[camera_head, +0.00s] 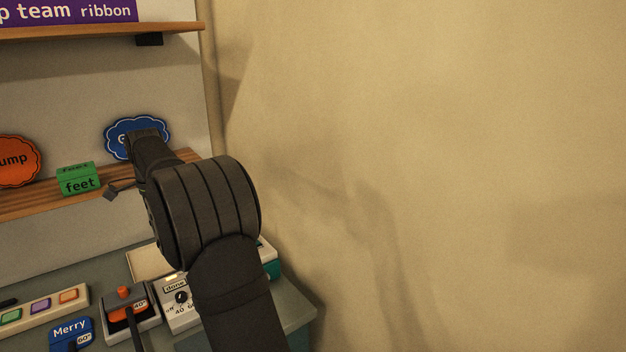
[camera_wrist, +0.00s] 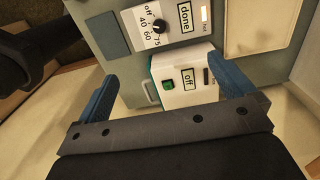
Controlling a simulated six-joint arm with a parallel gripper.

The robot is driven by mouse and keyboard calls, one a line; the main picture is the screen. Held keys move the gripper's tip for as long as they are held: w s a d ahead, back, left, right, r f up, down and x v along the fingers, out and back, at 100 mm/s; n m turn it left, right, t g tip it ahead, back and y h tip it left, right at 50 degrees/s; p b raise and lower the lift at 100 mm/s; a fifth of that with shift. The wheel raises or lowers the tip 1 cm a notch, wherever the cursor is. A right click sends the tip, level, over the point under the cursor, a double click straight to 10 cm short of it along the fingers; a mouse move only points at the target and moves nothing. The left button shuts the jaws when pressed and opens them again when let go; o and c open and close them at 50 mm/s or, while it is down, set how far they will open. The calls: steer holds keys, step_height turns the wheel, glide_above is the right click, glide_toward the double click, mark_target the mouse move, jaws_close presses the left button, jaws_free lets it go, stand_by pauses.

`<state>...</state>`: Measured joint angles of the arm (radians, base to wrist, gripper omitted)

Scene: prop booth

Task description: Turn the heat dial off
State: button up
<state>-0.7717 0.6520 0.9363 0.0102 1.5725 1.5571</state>
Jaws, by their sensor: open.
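The heat dial (camera_head: 181,297) is a small black knob on a pale panel marked off, 40, 60 and more, beside a "done" label. In the wrist view the same dial (camera_wrist: 160,26) shows near the top, with off, 40, 60 and 75 around it; I cannot tell which mark it points to. A light (camera_wrist: 205,14) marked "hot" glows on that panel. My gripper (camera_wrist: 165,78) is open and empty, its two blue fingers wide apart, with the dial beyond the fingertips. In the head view my arm hides most of the gripper and part of the panel.
An orange-handled lever unit (camera_head: 130,306) and blue Merry block (camera_head: 70,331) stand left of the dial. A green block (camera_head: 78,180) sits on the shelf.

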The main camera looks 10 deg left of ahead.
steer(key=c, duration=1)
steer(key=f+n, duration=1.8)
steer(key=n, duration=0.1)
steer(key=shift+s+d+f, duration=0.1)
steer(key=shift+s+f, duration=0.2)
steer(key=shift+f, duration=0.1)
steer(key=c, duration=1)
